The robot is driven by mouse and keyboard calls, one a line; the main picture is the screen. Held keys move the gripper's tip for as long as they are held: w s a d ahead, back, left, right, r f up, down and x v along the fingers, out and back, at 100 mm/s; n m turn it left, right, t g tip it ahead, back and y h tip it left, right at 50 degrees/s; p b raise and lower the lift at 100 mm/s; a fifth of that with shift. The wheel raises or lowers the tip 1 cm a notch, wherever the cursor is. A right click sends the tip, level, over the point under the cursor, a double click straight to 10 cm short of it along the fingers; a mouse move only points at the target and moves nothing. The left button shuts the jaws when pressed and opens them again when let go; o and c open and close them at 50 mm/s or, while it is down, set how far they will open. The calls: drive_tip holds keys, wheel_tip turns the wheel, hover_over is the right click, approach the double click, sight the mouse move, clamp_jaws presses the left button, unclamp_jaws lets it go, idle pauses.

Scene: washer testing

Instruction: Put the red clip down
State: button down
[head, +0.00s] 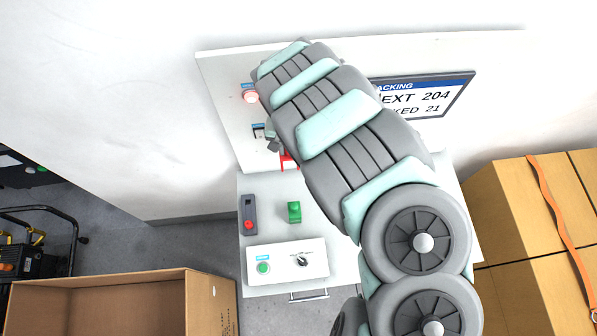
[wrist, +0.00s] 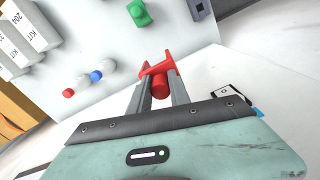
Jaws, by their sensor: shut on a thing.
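The red clip (wrist: 158,70) is held between the two fingers of my gripper (wrist: 159,84) in the wrist view. The fingers are shut on it, and its upper part sticks out past their tips. In the head view a bit of the red clip (head: 288,162) shows beside my arm, near the back of the white worktop (head: 268,188). My arm hides most of my gripper there. I cannot tell whether the clip touches the worktop.
A green clip (head: 294,212) stands on the worktop, right of a grey block with a red button (head: 249,215). A white control box (head: 287,262) sits at the front. A screen (head: 436,97) stands behind. The wrist view shows small coloured pegs (wrist: 95,76) and white kit boxes (wrist: 30,25).

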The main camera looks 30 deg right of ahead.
wheel_tip(320, 180, down, 18)
drive_tip(key=b, duration=0.3)
drive_tip(key=shift+f, duration=0.15)
idle(0.4)
drive_tip(key=shift+f, duration=0.15)
drive_tip(key=c, duration=1.2)
unclamp_jaws()
